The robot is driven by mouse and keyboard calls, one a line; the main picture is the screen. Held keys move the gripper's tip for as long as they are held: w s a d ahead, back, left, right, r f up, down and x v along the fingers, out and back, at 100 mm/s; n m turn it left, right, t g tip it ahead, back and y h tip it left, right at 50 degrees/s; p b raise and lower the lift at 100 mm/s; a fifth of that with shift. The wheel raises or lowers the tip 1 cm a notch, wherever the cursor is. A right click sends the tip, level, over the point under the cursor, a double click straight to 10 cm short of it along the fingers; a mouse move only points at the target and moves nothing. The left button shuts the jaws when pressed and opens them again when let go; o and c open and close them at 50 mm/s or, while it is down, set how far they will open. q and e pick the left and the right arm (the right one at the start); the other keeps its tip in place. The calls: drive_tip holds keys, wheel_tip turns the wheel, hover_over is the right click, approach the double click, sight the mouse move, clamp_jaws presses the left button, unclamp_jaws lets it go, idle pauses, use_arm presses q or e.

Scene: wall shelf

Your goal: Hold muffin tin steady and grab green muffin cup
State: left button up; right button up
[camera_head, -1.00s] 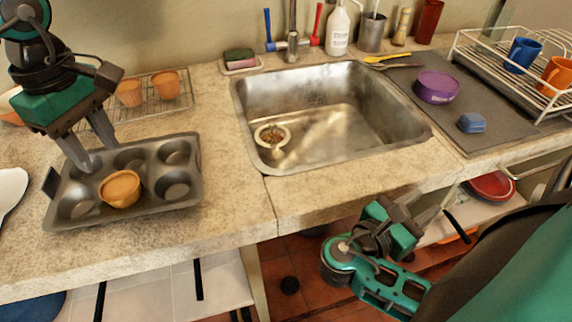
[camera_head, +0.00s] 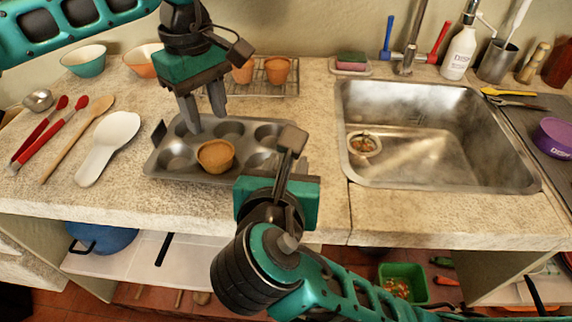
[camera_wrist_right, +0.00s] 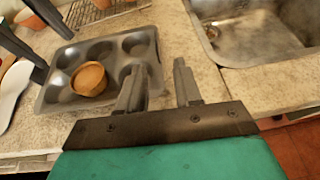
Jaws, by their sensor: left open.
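The dark grey muffin tin (camera_head: 180,180) lies on the counter. No green muffin cup shows. My left gripper (camera_head: 204,116) is open, pointing down over the tin's back left part, behind the muffin; I cannot tell whether it touches the tin. My right gripper (camera_head: 291,142) is at the tin's right front and hides that corner.
A white spoon rest (camera_head: 108,145), a wooden spoon (camera_head: 80,135) and red-handled utensils (camera_head: 50,138) lie left. The sink (camera_head: 430,135) is right. The counter's front edge is close to my right arm.

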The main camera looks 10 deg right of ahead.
drive_tip(key=x, duration=1.2)
drive_tip(key=shift+w+a+f, duration=0.1)
drive_tip(key=shift+w+a, duration=0.15)
drive_tip(key=shift+w, duration=0.2)
clamp_jaws()
